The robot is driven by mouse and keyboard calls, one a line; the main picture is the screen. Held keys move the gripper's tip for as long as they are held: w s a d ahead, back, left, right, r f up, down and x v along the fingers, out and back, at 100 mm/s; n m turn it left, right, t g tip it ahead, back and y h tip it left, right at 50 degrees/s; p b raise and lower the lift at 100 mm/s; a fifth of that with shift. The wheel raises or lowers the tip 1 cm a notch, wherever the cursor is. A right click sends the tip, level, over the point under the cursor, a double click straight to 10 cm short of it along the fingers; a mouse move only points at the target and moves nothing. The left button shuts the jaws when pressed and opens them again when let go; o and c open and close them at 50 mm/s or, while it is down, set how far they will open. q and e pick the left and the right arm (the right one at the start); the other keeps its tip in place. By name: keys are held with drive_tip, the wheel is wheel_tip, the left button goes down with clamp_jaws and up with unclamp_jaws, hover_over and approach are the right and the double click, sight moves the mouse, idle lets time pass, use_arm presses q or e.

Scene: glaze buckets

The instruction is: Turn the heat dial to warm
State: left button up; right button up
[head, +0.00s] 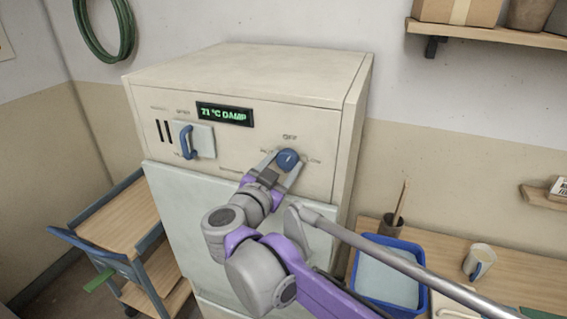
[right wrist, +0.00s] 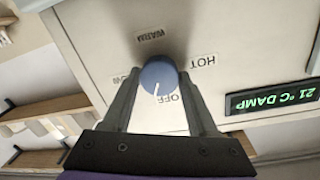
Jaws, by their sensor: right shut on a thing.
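The heat dial (head: 288,158) is a round blue knob on the front of the cream cabinet, with OFF printed above it in the head view. My right gripper (head: 279,161) is shut on the dial, one finger on each side. The right wrist view, which is turned upside down, shows the dial (right wrist: 159,76) between the fingers. Its white pointer line points close to OFF, leaning slightly toward LOW. The WARM label (right wrist: 151,35) lies opposite OFF, with HOT (right wrist: 203,62) to one side. My left gripper is not in view.
A lit display (head: 224,114) reading 21 °C DAMP and a blue handle (head: 186,142) are left of the dial. A wooden cart (head: 115,215) stands at left. A blue tub (head: 421,257) and a mug (head: 478,262) are on the bench at right.

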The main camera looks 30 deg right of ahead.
drive_tip(key=m, duration=0.3)
drive_tip(key=shift+r+m, duration=0.1)
drive_tip(key=shift+m, duration=0.3)
drive_tip(key=m+p, duration=0.1)
drive_tip(key=m, duration=0.5)
drive_tip(key=shift+s+m+t+y, duration=0.1)
drive_tip(key=shift+m+t+y, duration=0.2)
drive_tip(key=shift+m, duration=0.1)
drive_tip(key=m+p, duration=0.1)
drive_tip(key=m, duration=0.2)
drive_tip(key=shift+d, duration=0.1)
drive_tip(key=m+p, duration=0.1)
drive_tip(key=m, duration=0.3)
drive_tip(key=shift+m, duration=0.4)
drive_tip(key=m+p, duration=0.1)
drive_tip(key=m, duration=0.3)
drive_tip(key=shift+t+y, duration=0.3)
drive_tip(key=shift+t, duration=0.1)
drive_tip(key=m, duration=0.2)
drive_tip(key=shift+m, duration=0.4)
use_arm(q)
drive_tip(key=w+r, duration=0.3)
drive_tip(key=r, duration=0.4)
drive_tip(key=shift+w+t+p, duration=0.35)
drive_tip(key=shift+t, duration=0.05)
use_arm(e)
drive_tip(key=shift+f+m+t, duration=0.2)
drive_tip(key=shift+m+t, duration=0.1)
drive_tip(key=shift+m, duration=1.5)
